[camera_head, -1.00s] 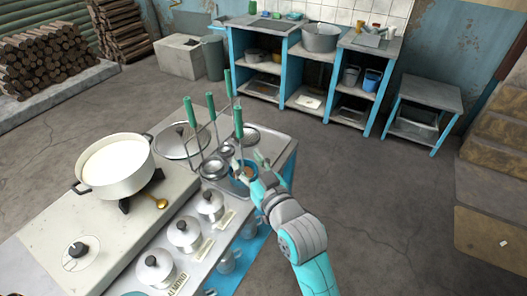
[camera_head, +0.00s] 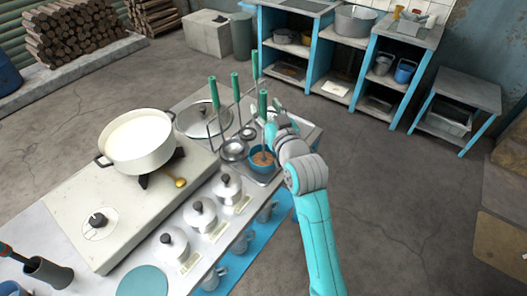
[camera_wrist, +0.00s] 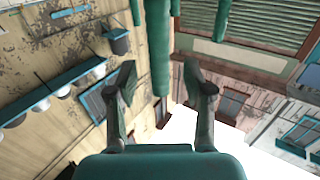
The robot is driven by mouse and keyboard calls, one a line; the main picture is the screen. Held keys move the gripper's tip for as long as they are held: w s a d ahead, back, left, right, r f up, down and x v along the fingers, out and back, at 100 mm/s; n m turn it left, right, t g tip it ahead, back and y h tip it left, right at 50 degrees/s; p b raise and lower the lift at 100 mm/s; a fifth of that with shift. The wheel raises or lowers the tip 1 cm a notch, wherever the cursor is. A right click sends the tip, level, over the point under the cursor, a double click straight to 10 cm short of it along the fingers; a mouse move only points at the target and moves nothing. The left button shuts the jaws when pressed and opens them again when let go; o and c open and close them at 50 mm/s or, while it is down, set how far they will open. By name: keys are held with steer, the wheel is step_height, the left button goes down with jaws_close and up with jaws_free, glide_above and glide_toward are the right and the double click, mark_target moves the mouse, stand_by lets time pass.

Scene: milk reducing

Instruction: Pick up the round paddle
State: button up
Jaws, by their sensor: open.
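Several tools with green handles stand upright in a rack at the right end of the counter. In the head view, the nearest green handle (camera_head: 263,103) rises just left of my gripper (camera_head: 273,126). I cannot tell which tool is the round paddle, as the lower ends are small or hidden. Round metal heads (camera_head: 235,149) show low in the rack. In the wrist view, a green handle (camera_wrist: 159,50) shows between the fingers of my gripper (camera_wrist: 160,80), which are spread apart. No contact with the handle is visible.
A blue pot (camera_head: 263,168) with brown contents sits below my gripper. A white pot of milk (camera_head: 137,142) stands on the stove to the left. Open floor (camera_head: 390,220) lies to the right.

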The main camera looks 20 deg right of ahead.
steer(key=shift+w, duration=1.35)
jaws_close()
